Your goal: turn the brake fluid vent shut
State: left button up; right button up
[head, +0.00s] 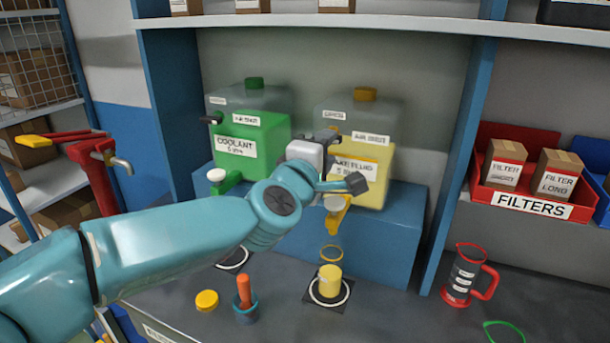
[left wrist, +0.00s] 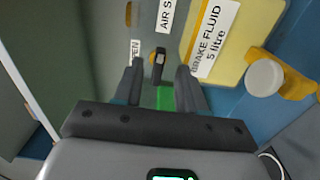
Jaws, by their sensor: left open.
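My right gripper is not in view.
The green coolant tank (head: 237,146) stands just left. The yellow tap (head: 337,220) is below my gripper, above a yellow-filled cup (head: 330,281). A red-handled jug (head: 466,275), filter bin (head: 520,208) and orange-handled tool (head: 244,291) stand around. A shelf (head: 390,23) is overhead.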

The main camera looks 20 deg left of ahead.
pick_arm(q)
jog(key=s, duration=1.2)
jog(key=shift+s+a, duration=0.2)
jog(key=shift+s, duration=0.05)
